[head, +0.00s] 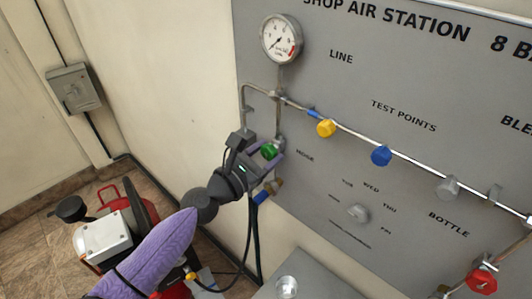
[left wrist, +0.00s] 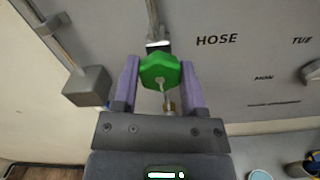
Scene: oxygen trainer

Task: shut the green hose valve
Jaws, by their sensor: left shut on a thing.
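The green hose valve knob (left wrist: 160,72) sits on a pipe at the left of the grey panel, beside the word HOSE. It also shows in the head view (head: 269,151). My left gripper (head: 266,152) is at the knob, and its two purple fingers stand on either side of it. In the left wrist view the fingers of the left gripper (left wrist: 160,80) are shut on the knob. The pipe behind the knob is partly hidden. My right gripper is not in view.
The grey panel (head: 330,95) carries a gauge (head: 281,39), a yellow knob (head: 326,128), a blue knob (head: 381,156), a grey knob (head: 447,188) and a red knob (head: 481,280). A red machine (head: 109,198) stands on the floor at left. Black hoses hang below the valve.

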